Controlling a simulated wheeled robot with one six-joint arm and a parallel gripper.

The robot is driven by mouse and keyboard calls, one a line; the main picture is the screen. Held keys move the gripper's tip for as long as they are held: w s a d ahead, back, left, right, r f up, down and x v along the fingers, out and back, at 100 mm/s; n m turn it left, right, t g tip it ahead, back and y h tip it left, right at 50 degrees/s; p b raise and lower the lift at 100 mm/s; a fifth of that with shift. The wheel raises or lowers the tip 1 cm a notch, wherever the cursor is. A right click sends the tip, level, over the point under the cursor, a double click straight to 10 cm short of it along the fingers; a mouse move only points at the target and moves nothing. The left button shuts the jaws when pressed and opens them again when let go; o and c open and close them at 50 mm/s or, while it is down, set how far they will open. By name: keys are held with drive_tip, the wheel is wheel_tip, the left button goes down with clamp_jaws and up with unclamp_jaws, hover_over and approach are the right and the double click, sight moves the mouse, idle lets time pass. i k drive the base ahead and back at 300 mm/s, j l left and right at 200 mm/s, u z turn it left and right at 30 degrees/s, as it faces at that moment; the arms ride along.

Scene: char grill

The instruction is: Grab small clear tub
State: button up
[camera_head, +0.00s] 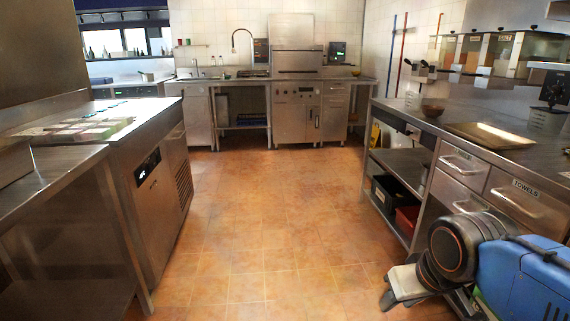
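I cannot clearly single out the small clear tub.
The tiled floor (250,220) is open between the counters to the back units (297,110). A blue and dark bulky shape (525,280) fills the lower right.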

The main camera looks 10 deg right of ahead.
sight(413, 99)
drive_tip(key=i, duration=1.7)
drive_tip(key=z, duration=0.05)
